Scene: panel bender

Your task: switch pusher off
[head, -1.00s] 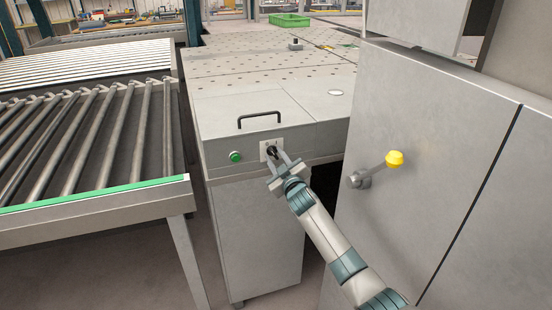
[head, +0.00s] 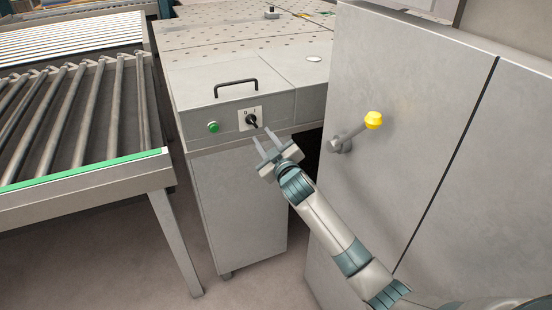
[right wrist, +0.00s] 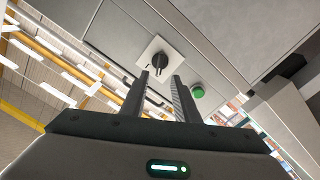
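The pusher switch is a black rotary knob (head: 251,120) on a pale square plate marked 0 and I, on the front of the grey machine cabinet. Its handle sits at a slant and seems to lean towards the 0, but it is small. The knob also shows in the right wrist view (right wrist: 158,61), just beyond the fingertips. My right gripper (head: 263,136) is open and empty, in front of the plate and a little below and right of the knob, apart from it. The right wrist view shows a gap between its fingers (right wrist: 160,92). My left gripper is not in view.
A green button (head: 213,127) sits left of the switch, and a black handle (head: 236,86) is above it. A large grey cabinet with a yellow-knobbed lever (head: 373,120) stands close on the right. A roller table (head: 80,120) is on the left.

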